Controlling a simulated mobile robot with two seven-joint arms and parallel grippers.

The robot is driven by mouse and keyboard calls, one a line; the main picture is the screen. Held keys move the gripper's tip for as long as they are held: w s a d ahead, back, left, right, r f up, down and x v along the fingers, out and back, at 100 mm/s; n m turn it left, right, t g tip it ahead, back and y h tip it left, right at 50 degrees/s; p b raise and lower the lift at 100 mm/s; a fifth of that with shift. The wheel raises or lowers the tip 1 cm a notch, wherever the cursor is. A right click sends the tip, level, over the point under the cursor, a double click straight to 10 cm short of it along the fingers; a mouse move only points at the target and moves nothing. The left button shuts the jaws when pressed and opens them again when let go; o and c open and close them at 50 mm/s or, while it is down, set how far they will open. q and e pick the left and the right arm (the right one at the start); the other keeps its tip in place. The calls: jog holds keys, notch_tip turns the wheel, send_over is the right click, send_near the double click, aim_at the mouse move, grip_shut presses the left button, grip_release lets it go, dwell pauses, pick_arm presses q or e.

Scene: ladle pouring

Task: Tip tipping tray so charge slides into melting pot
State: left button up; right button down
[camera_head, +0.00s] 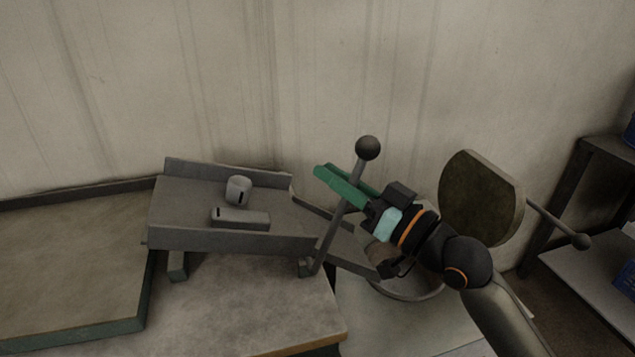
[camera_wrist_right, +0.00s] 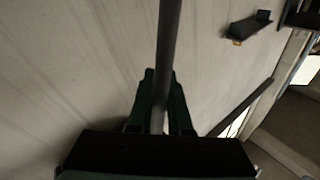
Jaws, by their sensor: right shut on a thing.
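The grey tipping tray (camera_head: 282,216) stands at the middle left, its narrowed spout (camera_head: 350,252) pointing right over the melting pot (camera_head: 415,292). On the tray lie the charge pieces, a short upright cylinder (camera_head: 238,190) and a flat bar (camera_head: 240,217), both apart from the spout. A lever (camera_head: 332,235) with a ball knob (camera_head: 368,148) rises from the tray's near right side. My right gripper (camera_head: 341,184) is shut on the lever below the knob; in the right wrist view the rod (camera_wrist_right: 168,45) runs between its green fingers (camera_wrist_right: 160,95). My arm partly hides the pot.
A round lid (camera_head: 482,200) with a handle (camera_head: 560,225) stands raised behind the pot. A bench (camera_head: 260,310) lies under the tray, and a green-edged slab (camera_head: 70,275) is at the left. Dark shelving (camera_head: 585,185) stands at the far right. A wall closes off the back.

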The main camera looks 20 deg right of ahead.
jog(key=d, duration=0.1)
jog(key=d+f+m+b, duration=0.1)
jog(key=d+m+t+b, duration=0.1)
jog(key=shift+d+f, duration=0.1)
jog(key=shift+f, duration=0.2)
jog(key=shift+d+f+m+t+h+b, duration=0.15)
jog(key=shift+d+f+m+t+b, duration=0.15)
jog(key=shift+d+m, duration=0.2)
jog(key=shift+d+f+m+t+h+b, duration=0.15)
jog(key=shift+d+m+t+b, duration=0.1)
jog(key=shift+d+m+b, duration=0.25)
jog(key=shift+d+f+m+t+h+b, duration=0.1)
jog(key=shift+d+f+m+t+b, duration=0.15)
jog(key=shift+d+m, duration=0.2)
jog(key=shift+d, duration=0.1)
jog(key=c, duration=0.8)
grip_release()
jog(key=shift+c, duration=0.2)
